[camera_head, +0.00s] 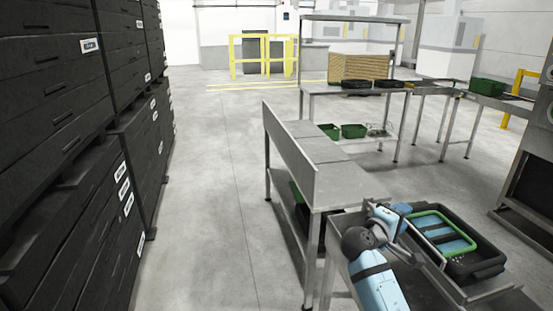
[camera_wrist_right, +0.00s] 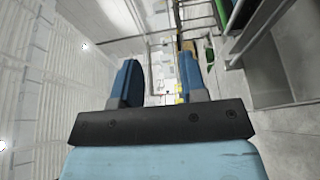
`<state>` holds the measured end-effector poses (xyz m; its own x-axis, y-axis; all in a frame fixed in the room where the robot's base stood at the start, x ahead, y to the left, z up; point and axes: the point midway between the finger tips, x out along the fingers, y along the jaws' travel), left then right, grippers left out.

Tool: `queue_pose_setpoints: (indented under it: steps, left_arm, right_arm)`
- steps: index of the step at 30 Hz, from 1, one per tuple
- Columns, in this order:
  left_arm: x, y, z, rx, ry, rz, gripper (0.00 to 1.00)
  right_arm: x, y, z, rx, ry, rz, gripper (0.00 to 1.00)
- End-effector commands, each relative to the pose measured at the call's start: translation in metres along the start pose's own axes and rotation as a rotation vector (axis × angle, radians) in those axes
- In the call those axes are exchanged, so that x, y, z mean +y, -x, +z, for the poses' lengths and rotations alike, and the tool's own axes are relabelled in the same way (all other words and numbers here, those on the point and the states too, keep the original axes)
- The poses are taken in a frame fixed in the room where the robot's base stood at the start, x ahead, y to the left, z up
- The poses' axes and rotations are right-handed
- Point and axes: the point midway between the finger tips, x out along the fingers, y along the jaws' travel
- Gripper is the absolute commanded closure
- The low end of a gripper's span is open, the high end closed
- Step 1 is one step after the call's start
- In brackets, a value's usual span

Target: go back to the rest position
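My right arm (camera_head: 378,280) comes in from the bottom of the head view, light blue with a dark joint, and is bent over the near end of the steel bench. In the right wrist view my right gripper (camera_wrist_right: 159,82) has its two blue fingers well apart, with nothing between them. In the head view its fingers cannot be made out clearly. My left arm and left gripper are not in view. The task names no object to handle.
A black crate (camera_head: 489,266) with a green-rimmed tray (camera_head: 466,240) sits right beside my right arm. The steel bench (camera_head: 343,187) runs away ahead. Black stacked containers (camera_head: 55,110) line the left. The floor (camera_head: 215,200) between is clear.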

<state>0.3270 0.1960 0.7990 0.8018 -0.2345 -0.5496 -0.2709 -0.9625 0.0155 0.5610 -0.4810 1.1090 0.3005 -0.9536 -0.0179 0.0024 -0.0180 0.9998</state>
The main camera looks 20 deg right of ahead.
Motion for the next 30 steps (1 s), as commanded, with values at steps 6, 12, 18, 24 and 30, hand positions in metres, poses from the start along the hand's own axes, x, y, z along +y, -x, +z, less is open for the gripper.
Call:
queue_pose_setpoints:
  steps: [6,12,18,24,30]
  left_arm:
    - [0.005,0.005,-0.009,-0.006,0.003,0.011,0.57]
    - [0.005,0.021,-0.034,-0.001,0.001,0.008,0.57]
    - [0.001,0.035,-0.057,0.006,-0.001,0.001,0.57]
    - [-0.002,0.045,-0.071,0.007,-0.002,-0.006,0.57]
    - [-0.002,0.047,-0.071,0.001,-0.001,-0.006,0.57]
  right_arm:
    - [-0.029,0.014,-0.005,0.124,-0.003,-0.064,0.61]
    - [-0.134,0.095,-0.001,0.525,-0.111,-0.395,0.61]
    - [-0.210,0.214,0.050,0.771,-0.363,-0.869,0.61]
    - [-0.231,0.305,0.112,0.786,-0.646,-1.259,0.61]
    - [-0.231,0.337,0.138,0.745,-0.784,-1.407,0.61]
